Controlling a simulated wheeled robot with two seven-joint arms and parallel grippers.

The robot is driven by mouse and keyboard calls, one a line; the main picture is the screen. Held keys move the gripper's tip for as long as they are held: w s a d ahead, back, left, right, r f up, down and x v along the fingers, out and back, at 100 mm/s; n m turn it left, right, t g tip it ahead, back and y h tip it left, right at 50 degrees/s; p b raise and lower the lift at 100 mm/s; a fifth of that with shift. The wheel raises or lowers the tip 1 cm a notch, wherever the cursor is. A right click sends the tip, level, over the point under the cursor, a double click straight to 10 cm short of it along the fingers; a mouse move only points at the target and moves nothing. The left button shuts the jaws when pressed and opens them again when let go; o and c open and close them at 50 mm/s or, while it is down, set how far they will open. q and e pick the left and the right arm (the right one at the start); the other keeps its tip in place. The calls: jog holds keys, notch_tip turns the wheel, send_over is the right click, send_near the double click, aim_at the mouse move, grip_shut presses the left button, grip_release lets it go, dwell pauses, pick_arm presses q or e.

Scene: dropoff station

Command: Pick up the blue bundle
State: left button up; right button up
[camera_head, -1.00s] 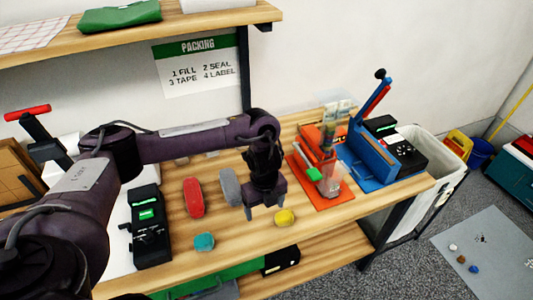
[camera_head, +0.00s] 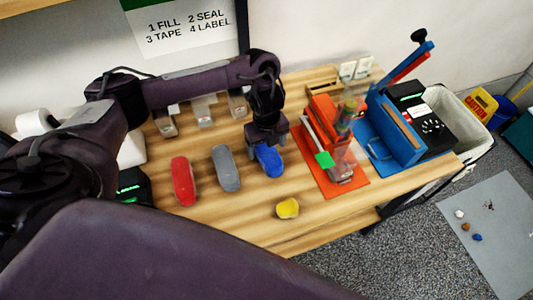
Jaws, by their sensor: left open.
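The blue bundle (camera_head: 269,164) lies on the wooden table, at the right end of a row with a grey bundle (camera_head: 226,168) and a red bundle (camera_head: 183,181). My left gripper (camera_head: 267,150) points down right over the blue bundle and covers its far end. Its jaws are open; whether the fingers touch the bundle is hard to tell. My right gripper is not in view.
A yellow item (camera_head: 287,208) lies nearer the table's front edge. An orange station (camera_head: 327,150) and a blue sealing device (camera_head: 390,135) stand close on the right. Several small clear containers (camera_head: 202,112) stand behind the row.

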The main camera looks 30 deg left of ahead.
aim_at(266, 148)
pick_arm(q)
notch_tip(266, 148, down, 3)
jog(key=shift+b, duration=0.45)
jog(key=shift+f, duration=0.25)
jog(key=c, duration=1.1)
jog(key=shift+c, duration=0.2)
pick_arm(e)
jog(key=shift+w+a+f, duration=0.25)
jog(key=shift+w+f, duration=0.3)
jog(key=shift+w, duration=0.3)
